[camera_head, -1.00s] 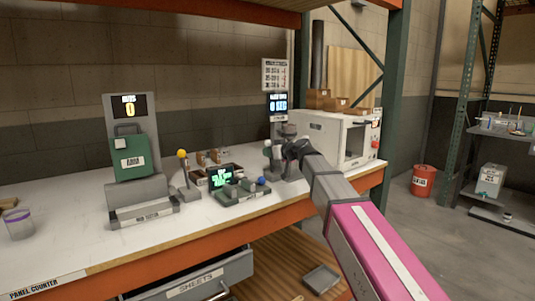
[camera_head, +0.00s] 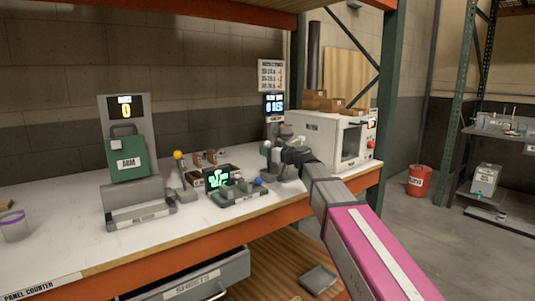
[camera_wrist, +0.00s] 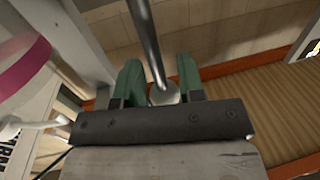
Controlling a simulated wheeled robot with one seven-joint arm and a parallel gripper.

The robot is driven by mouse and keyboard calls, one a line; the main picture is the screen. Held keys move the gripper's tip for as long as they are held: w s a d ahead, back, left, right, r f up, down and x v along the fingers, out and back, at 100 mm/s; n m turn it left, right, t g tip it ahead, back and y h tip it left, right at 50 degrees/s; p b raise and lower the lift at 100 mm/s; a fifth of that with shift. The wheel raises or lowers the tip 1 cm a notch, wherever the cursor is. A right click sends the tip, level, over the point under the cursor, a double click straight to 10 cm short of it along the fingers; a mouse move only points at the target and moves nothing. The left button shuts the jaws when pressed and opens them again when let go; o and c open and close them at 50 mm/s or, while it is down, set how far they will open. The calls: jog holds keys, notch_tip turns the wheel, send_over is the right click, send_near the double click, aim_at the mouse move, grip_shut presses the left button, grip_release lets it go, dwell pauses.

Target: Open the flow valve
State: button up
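The flow valve is hard to make out in the head view. My gripper (camera_head: 279,155) is at the grey fixture by the flow display (camera_head: 273,105), which reads 0. My arm hides part of that fixture. In the wrist view my gripper's green fingers (camera_wrist: 160,82) stand apart. A slanting metal rod (camera_wrist: 148,38) runs down between them to a round grey end (camera_wrist: 164,96). This end fills most of the gap. I cannot tell whether the fingers press on it or only stand around it.
A white boxy machine (camera_head: 312,134) stands just behind and right of my gripper. A control box with a green screen (camera_head: 217,178), a yellow-knobbed lever (camera_head: 178,155) and a green-fronted counter stand (camera_head: 127,160) are to the left. A red bucket (camera_head: 419,182) stands on the floor.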

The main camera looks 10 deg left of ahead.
jog(key=shift+s+d+f, duration=0.1)
jog(key=v, duration=1)
jog(key=shift+d, duration=0.2)
jog(key=shift+s, duration=0.15)
jog(key=w+a+m, duration=0.2)
jog(key=a+m, duration=0.1)
jog(key=m, duration=0.9)
jog(key=w+a+m, duration=0.2)
jog(key=a+m, duration=0.2)
jog(key=m, duration=0.8)
jog(key=w+a+m, duration=0.2)
jog(key=a+m, duration=0.2)
jog(key=m, duration=0.8)
jog(key=shift+f, duration=0.35)
